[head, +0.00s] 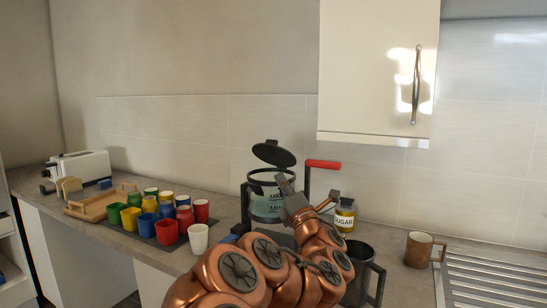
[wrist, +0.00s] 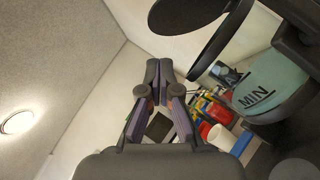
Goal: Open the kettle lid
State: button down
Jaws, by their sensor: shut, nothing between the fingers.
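The kettle (head: 268,203) stands on the counter, with a pale teal body, dark rim and dark handle. Its dark lid (head: 273,154) is raised and tilted above the rim, so the kettle is open. In the wrist view the kettle (wrist: 272,82) is at the right, with the lid (wrist: 185,14) at the top. My arm hides the kettle's lower right part.
Several coloured cups (head: 166,231) stand left of the kettle, with a wooden tray (head: 88,205) and a toaster (head: 83,168) beyond. A sugar jar (head: 345,215), dark mug (head: 361,262) and brown mug (head: 419,250) are at right. A wall cabinet (head: 370,70) hangs above.

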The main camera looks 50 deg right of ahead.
aim_at(274, 148)
jog(key=p+x, duration=1)
jog(key=shift+w+d+r+p, duration=0.15)
jog(key=shift+d+r+p, duration=0.55)
jog(key=shift+w+d+r+p, duration=0.3)
jog(key=shift+d+r, duration=0.1)
jog(key=shift+d, duration=0.35)
jog(key=shift+r, duration=0.15)
